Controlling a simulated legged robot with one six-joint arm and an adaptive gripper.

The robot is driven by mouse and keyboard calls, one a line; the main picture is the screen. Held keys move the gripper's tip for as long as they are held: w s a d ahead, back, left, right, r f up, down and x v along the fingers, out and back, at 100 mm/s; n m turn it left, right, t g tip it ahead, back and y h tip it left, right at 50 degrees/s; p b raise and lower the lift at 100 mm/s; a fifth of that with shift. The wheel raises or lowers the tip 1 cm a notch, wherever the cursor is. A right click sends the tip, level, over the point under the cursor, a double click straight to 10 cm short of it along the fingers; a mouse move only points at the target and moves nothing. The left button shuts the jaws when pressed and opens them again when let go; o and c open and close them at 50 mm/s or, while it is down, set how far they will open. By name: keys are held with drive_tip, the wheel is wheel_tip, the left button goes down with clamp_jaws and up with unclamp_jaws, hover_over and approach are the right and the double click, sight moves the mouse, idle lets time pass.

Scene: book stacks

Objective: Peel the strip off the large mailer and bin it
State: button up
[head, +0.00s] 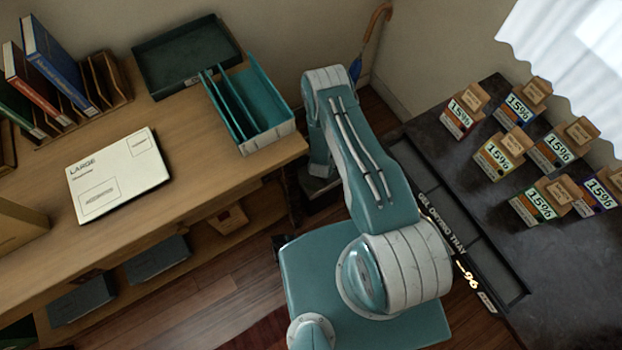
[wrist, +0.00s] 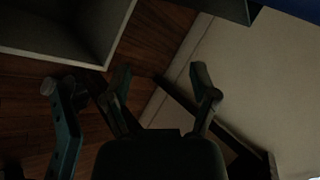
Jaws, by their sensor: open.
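The large mailer (head: 118,178) is a flat white envelope marked LARGE. It lies on the wooden desk at the left of the head view, tilted in the picture, with a dark edge along its lower right side. I cannot make out a separate strip on it. My gripper (wrist: 162,76) is open in the wrist view, with nothing visible between its fingers, pointing towards the floor and wall area and away from the mailer. In the head view it is hidden behind my arm. A pale open-topped box (wrist: 55,58) shows at upper left in the wrist view; I cannot tell whether it is the bin.
On the desk (head: 215,170) stand a teal divided tray (head: 262,108), a dark green tray (head: 188,58) and upright books (head: 55,58). Dark boxes (head: 157,260) sit on the shelf below. A dark table (head: 560,265) at right carries several 15% boxes. An umbrella (head: 372,35) leans in the corner.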

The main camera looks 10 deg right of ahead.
drive_tip(key=shift+r, duration=1.7)
